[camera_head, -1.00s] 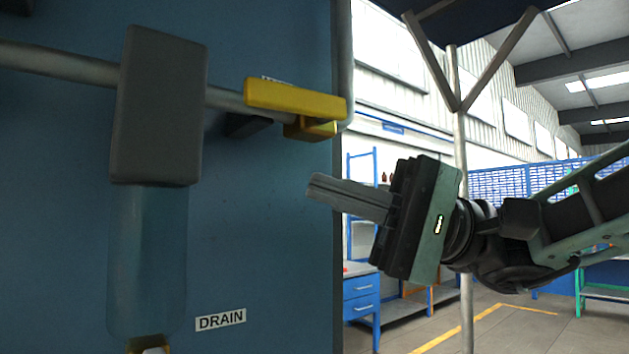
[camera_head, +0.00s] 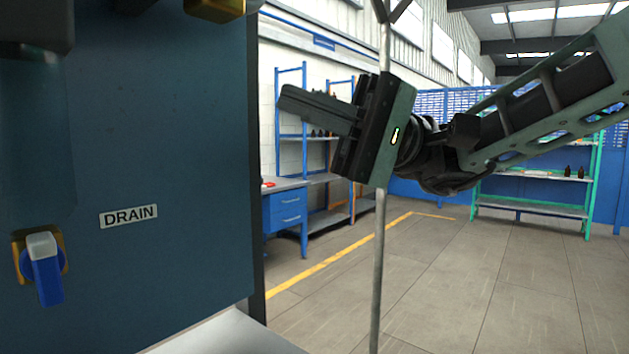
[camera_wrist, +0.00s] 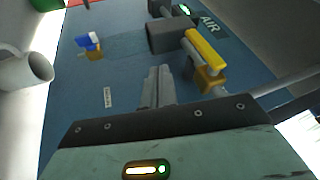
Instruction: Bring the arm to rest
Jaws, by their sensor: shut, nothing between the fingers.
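My gripper (camera_head: 282,103) is shut and empty, with its two grey fingers together. In the head view it is held in the air to the right of the blue panel (camera_head: 180,120), with the fingers pointing left. In the wrist view my gripper (camera_wrist: 158,78) shows its closed fingers against the panel; I cannot tell how large the gap is. My arm reaches in from the upper right of the head view.
The panel carries a DRAIN label (camera_head: 128,216), a blue-handled valve (camera_head: 45,268), a yellow handle (camera_wrist: 206,48) and a grey block (camera_wrist: 170,36). A thin pole (camera_head: 380,270) stands behind my gripper. A blue workbench (camera_head: 288,210) and green shelf (camera_head: 530,211) stand farther back, with open floor between.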

